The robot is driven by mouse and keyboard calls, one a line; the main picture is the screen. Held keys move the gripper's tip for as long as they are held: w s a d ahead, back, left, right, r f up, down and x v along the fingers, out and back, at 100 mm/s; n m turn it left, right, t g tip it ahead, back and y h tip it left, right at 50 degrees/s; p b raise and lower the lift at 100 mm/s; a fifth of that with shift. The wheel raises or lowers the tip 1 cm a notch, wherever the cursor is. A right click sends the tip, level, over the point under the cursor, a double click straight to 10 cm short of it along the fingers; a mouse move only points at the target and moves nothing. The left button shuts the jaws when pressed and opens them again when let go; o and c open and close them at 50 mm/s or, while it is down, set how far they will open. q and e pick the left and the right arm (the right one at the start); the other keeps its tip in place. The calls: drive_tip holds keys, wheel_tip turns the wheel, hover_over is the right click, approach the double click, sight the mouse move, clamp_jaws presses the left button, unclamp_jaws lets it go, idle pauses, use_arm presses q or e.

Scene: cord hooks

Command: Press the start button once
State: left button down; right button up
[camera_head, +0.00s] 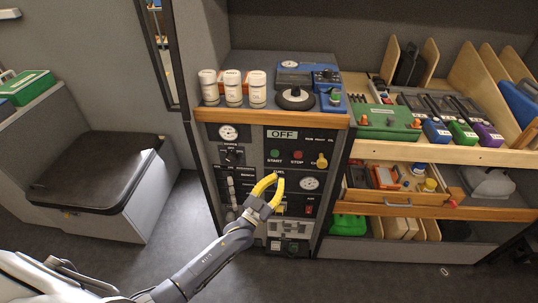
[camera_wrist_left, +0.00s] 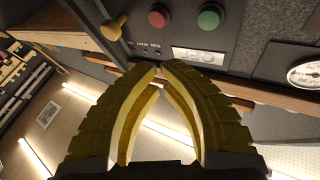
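The green start button (camera_head: 274,154) is on the dark control panel (camera_head: 310,143), left of the red stop button (camera_head: 297,155) and a yellow knob (camera_head: 321,160). A display (camera_head: 283,134) above them reads OFF. My left gripper (camera_head: 279,175) has yellow fingers, tips together and empty, just below the start button in the head view. In the left wrist view the fingertips (camera_wrist_left: 159,67) meet, apart from the green button (camera_wrist_left: 210,16) and red button (camera_wrist_left: 158,16) at the top. My right gripper is out of view.
White jars (camera_head: 233,88) and a blue device (camera_head: 305,85) stand on the wooden ledge above the panel. A gauge (camera_head: 310,183) and switches lie around the gripper. An open drawer (camera_head: 398,198) with small items is to the right.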

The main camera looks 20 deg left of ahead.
sight(275, 153)
use_arm(q)
drive_tip(key=shift+s+a+r+t, duration=0.15)
drive_tip(key=shift+r+t, duration=0.1)
drive_tip(key=shift+r, duration=0.25)
drive_tip(key=shift+s+a+r+t, duration=0.15)
drive_tip(key=shift+r+t, duration=0.1)
drive_tip(key=shift+r, duration=0.2)
drive_tip(key=shift+w, duration=0.1)
drive_tip(key=w+a, duration=0.2)
drive_tip(key=w, duration=0.6)
drive_tip(key=shift+w, duration=0.25)
drive_tip(key=c, duration=2.1)
unclamp_jaws()
drive_tip(key=shift+w, duration=0.1)
clamp_jaws()
drive_tip(key=shift+w+a, duration=0.1)
drive_tip(key=shift+w, duration=0.2)
